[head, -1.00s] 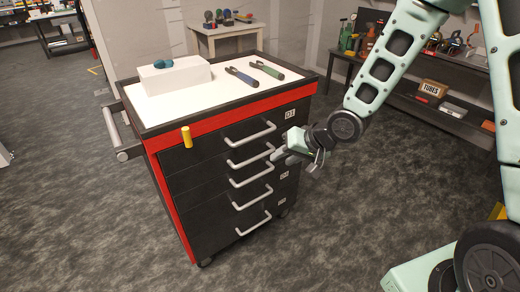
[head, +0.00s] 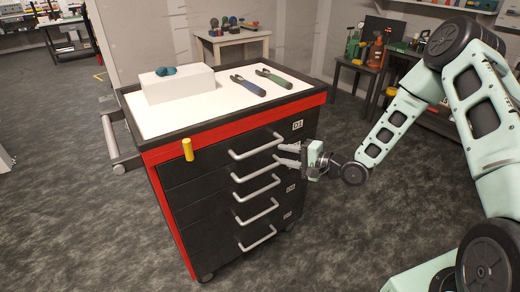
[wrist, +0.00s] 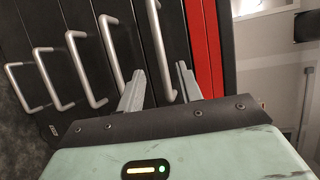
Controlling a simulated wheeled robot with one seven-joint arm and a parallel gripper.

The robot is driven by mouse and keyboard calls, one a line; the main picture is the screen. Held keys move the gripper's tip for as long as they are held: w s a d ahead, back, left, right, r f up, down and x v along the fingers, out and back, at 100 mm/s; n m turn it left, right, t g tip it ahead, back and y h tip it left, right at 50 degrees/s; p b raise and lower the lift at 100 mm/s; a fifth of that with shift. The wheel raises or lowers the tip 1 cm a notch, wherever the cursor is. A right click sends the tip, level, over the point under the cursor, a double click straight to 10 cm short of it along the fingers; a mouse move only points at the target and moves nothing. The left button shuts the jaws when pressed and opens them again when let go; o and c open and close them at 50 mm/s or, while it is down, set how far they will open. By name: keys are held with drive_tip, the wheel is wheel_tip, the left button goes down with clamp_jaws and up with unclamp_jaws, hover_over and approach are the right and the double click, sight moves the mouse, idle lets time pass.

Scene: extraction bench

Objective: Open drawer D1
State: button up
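The black drawer chest has a red band under its top. Drawer D1 (head: 213,168) is the top drawer and looks shut, with its label (head: 297,125) at the right. Its silver bar handle (head: 258,146) runs across the front. My gripper (head: 279,154) is open at the right end of that handle, its fingers pointing at the chest. In the wrist view the handle of D1 (wrist: 158,45), nearest the red band, appears between the two fingers (wrist: 160,88). I cannot tell whether the fingertips reach around it or touch it.
Several more drawer handles (head: 255,187) sit below. A yellow cylinder (head: 188,149) is at the chest's upper left front. A white box (head: 180,86) and two tools (head: 249,86) lie on top. The floor in front is clear.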

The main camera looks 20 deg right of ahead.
sight(262, 150)
drive_tip(key=x, duration=1)
drive_tip(key=shift+a+p, duration=0.1)
drive_tip(key=shift+p, duration=0.25)
clamp_jaws()
